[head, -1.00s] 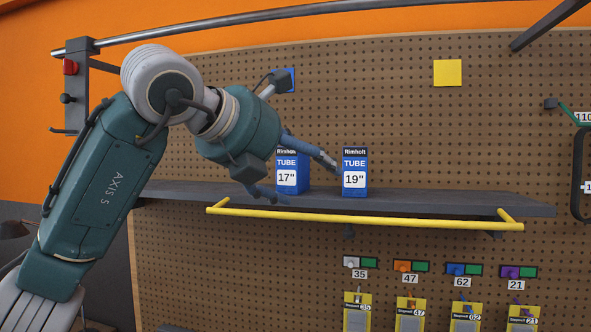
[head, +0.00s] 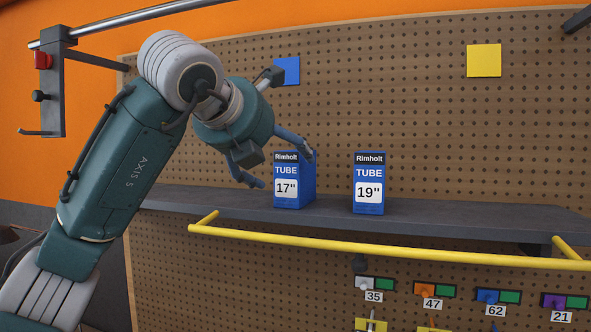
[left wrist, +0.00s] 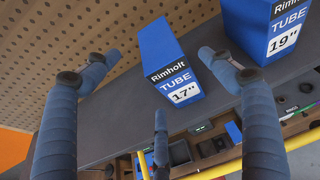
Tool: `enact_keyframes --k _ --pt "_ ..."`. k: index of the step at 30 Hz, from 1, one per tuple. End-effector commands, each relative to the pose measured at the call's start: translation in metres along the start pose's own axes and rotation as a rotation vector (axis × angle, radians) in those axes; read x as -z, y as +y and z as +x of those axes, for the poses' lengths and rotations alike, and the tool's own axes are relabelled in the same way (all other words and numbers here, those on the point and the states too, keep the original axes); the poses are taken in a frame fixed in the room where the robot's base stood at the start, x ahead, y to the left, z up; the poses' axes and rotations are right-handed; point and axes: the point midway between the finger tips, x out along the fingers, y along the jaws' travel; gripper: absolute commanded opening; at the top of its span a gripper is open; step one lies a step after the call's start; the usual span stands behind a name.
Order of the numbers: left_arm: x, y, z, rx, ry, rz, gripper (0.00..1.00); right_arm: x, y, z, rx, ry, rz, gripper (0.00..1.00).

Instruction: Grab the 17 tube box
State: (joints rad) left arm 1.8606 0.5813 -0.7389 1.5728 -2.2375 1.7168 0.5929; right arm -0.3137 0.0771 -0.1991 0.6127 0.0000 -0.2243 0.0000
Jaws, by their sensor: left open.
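The blue 17" tube box (head: 289,190) stands upright on the grey shelf (head: 450,220). In the left wrist view the box (left wrist: 166,55) shows between my spread fingers, its label facing the camera. My left gripper (head: 282,165) is open around the front left of the box, with one finger by its upper right and another by its lower left. I cannot tell whether any finger touches it. The similar 19" tube box (head: 369,185) stands to its right, apart, and also shows in the left wrist view (left wrist: 268,28). My right gripper is not in view.
A yellow rail (head: 400,248) runs along the shelf's front, below its top. A pegboard (head: 410,110) rises behind the boxes. Numbered hooks (head: 375,287) hang below the shelf. The shelf right of the 19" box is clear.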

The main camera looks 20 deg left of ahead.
Motion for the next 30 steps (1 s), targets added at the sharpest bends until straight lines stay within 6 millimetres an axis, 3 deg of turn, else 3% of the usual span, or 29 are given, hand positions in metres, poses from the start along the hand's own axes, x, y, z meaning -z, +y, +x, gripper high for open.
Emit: enact_keyframes --k 5,14,22,30 --pt "-0.001 0.0 0.015 0.0 0.003 0.0 0.82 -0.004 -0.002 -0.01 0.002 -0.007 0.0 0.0" --pt "-0.001 0.0 0.055 0.0 0.002 0.0 0.82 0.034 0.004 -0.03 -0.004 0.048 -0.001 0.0" --pt "0.001 0.0 0.058 0.001 0.0 0.0 0.82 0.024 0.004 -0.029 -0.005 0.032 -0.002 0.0" --pt "0.001 0.0 0.058 0.001 0.0 0.0 0.28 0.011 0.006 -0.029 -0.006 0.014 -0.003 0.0"
